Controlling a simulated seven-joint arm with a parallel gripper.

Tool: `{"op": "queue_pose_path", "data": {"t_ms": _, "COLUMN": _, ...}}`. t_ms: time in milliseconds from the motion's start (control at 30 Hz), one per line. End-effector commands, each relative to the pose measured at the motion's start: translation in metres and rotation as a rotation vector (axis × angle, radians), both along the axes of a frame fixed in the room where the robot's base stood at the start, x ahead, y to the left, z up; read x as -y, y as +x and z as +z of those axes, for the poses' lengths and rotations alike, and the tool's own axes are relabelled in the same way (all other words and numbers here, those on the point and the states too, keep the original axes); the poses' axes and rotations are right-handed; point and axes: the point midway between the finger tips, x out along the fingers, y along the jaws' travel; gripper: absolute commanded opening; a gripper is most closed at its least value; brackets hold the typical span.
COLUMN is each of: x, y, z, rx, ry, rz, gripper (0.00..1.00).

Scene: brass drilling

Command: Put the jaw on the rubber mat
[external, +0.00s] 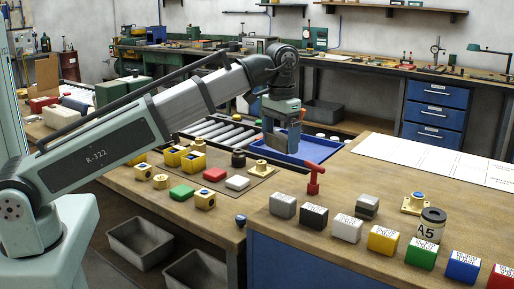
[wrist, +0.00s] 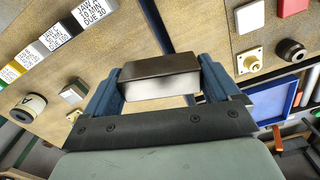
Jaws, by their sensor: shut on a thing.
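The jaw (wrist: 160,80) is a dark brown-grey block with a paler front face, held crosswise in the wrist view. My gripper (wrist: 162,84) is shut on it, with a blue finger at each end. In the external view my gripper (external: 283,138) points down above the bench, near the blue tray; the jaw is hard to make out there. The rubber mat (external: 222,189) is a thin brownish sheet on the left bench. A red block (external: 214,174), a white block (external: 237,183), a black round part (external: 238,159) and a brass fitting (external: 258,168) stand on or at it.
A gap separates the benches.

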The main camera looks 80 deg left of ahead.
Motion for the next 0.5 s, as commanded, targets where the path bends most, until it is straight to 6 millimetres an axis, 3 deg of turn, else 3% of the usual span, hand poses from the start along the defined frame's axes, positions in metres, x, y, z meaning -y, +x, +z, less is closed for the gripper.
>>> {"op": "queue_pose_path", "data": {"t_ms": 100, "x": -0.032, "y": -0.009, "z": -0.001, "rx": 0.0, "ry": 0.0, "rz": 0.053, "gripper": 0.26}}
{"op": "queue_pose_path", "data": {"t_ms": 500, "x": -0.128, "y": -0.05, "z": -0.009, "rx": 0.001, "ry": 0.001, "rz": 0.22, "gripper": 0.26}}
